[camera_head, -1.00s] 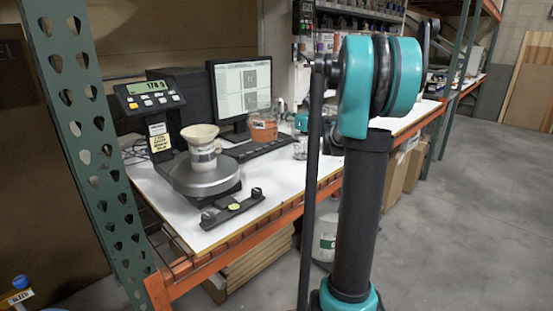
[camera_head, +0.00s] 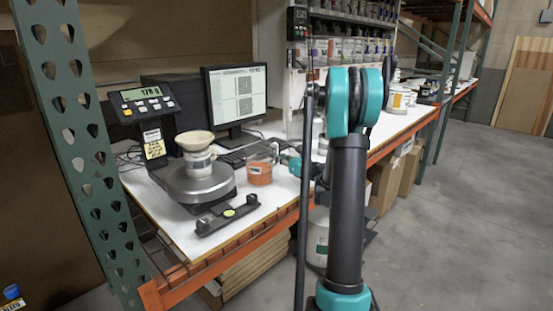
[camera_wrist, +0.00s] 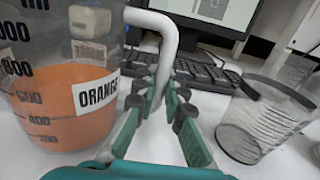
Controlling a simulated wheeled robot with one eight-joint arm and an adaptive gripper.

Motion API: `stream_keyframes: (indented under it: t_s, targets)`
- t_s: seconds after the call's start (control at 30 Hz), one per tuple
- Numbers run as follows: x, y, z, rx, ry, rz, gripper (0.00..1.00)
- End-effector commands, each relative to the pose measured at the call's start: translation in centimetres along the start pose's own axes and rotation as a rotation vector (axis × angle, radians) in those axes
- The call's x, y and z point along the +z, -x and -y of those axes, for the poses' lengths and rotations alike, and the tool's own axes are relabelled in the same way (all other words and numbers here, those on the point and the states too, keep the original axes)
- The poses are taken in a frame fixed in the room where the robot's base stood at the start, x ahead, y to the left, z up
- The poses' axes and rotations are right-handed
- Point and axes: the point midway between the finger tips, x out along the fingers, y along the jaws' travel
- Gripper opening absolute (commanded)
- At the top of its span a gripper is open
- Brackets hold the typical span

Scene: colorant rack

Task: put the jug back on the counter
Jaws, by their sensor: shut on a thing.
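The jug (camera_head: 259,173) is clear, holds orange liquid and stands upright right of the scale, in front of the keyboard. In the wrist view the jug (camera_wrist: 62,105) fills the left side, with a label reading ORANGE. Its pale handle (camera_wrist: 166,45) runs down between the fingers of my gripper (camera_wrist: 163,88), which is shut on it. My gripper (camera_head: 284,160) is partly hidden by my arm in the head view. The white counter (camera_head: 225,238) lies beneath the jug. I cannot tell whether the jug's base touches it.
A scale (camera_head: 199,186) carries a cup with a pale funnel-like top (camera_head: 196,150). A level-like black bar (camera_head: 228,216) lies in front. A clear ribbed beaker (camera_wrist: 265,120) stands close on the right of my gripper. The keyboard (camera_wrist: 190,72) and monitor (camera_head: 236,95) are behind.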

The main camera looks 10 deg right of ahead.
Motion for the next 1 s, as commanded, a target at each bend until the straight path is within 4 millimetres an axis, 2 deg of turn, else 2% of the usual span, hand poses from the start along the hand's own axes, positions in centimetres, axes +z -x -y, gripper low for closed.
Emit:
stream_keyframes:
  t_s: [0.43, 0.47, 0.63, 1.0]
  targets:
    - [-0.65, 0.0, 0.01, 0.0, -0.001, 0.001, 0.0]
    - [-0.68, 0.0, 0.01, 0.0, 0.0, 0.0, 0.11]
    - [-0.65, 0.0, 0.0, 0.0, 0.0, 0.0, 0.31]
    - [-0.32, 0.16, -0.01, -0.001, 0.0, 0.0, 0.31]
